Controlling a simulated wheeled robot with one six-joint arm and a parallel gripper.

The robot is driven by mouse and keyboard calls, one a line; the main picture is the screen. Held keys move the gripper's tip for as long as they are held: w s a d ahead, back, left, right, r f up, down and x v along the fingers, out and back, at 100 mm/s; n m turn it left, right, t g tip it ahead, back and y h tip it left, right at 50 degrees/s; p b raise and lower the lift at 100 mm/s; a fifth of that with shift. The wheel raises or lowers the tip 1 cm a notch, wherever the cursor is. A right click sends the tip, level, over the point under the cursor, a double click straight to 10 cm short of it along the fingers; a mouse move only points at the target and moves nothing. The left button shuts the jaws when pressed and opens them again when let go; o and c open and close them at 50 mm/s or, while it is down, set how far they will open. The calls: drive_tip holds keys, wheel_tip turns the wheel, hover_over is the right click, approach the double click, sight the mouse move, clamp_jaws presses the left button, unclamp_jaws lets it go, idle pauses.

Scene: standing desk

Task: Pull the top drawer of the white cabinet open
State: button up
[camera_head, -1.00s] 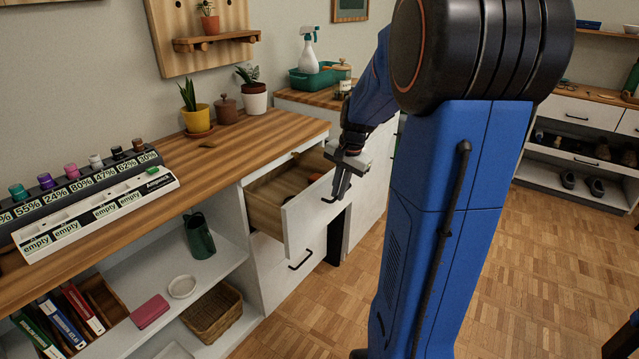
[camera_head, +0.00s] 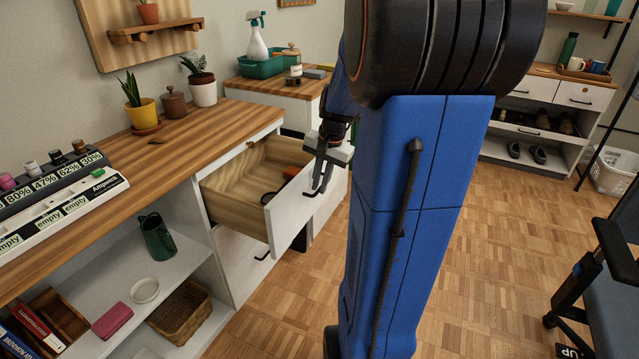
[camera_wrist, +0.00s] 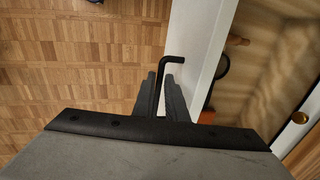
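The top drawer (camera_head: 290,217) of the white cabinet (camera_head: 226,253) stands well open. Its wooden inside shows, with an orange item (camera_head: 293,171) and a dark ring-shaped item in it. My gripper (camera_head: 318,188) is at the drawer's front, at its black handle (camera_head: 309,194). In the wrist view the fingers (camera_wrist: 159,95) lie on either side of the black handle (camera_wrist: 181,59), close around its bar. Whether both fingers press on it is hard to see, but they look closed on it.
A second drawer with a black handle (camera_head: 262,256) is shut below. The wooden worktop (camera_head: 180,148) holds potted plants and a labelled marker rack (camera_head: 65,200). Parquet floor (camera_head: 490,230) is free in front. A dark chair (camera_head: 600,285) stands at the right.

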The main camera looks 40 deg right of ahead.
idle(0.3)
drive_tip(key=s+d+r, duration=0.1)
drive_tip(key=s+r, duration=0.2)
drive_tip(key=r, duration=1.4)
drive_tip(key=shift+s+d, duration=0.1)
